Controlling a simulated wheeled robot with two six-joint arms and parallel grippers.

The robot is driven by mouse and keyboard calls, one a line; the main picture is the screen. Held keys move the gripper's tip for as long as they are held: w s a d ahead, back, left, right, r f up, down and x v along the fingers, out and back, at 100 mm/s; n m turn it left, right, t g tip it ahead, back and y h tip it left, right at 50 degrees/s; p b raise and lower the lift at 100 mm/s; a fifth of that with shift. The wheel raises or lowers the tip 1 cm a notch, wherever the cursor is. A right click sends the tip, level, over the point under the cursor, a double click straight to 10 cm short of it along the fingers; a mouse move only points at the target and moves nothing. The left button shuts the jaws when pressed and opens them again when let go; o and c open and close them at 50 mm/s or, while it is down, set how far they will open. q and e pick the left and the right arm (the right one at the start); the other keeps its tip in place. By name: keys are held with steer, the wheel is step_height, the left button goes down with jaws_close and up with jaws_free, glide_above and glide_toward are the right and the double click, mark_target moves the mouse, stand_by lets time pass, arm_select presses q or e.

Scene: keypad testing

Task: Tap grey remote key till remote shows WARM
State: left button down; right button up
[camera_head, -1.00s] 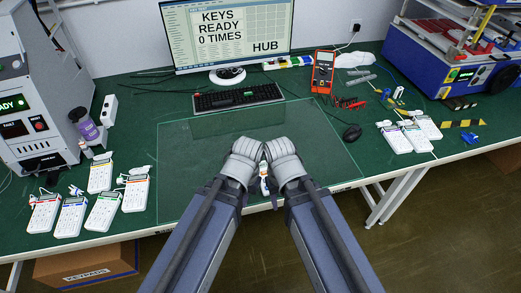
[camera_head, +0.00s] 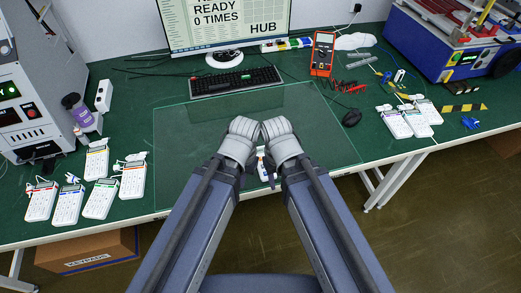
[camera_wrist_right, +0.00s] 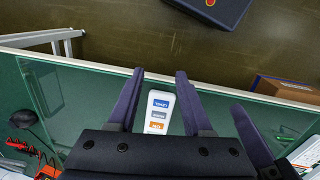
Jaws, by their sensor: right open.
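A small white remote (camera_wrist_right: 157,112) with a blue, a grey (camera_wrist_right: 158,116) and an orange key lies on the glass mat in the right wrist view. Its key labels are upside down and too small to read. A sliver of the remote (camera_head: 262,164) shows between my forearms in the head view. My right gripper (camera_wrist_right: 157,74) is open, one finger on each side of the remote as seen from above; contact cannot be told. A dark finger-like part at the right of the wrist view seems to be my left gripper (camera_wrist_right: 250,132); its jaws cannot be made out.
The glass mat (camera_head: 185,135) is clear around my arms. The monitor (camera_head: 185,35) reads READY, 0 TIMES, HUB. A keyboard (camera_head: 235,80), mouse (camera_head: 351,118) and orange multimeter (camera_head: 322,55) lie behind. White keypads stand at left (camera_head: 96,160) and right (camera_head: 420,122).

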jaws_close()
stand_by(1.6)
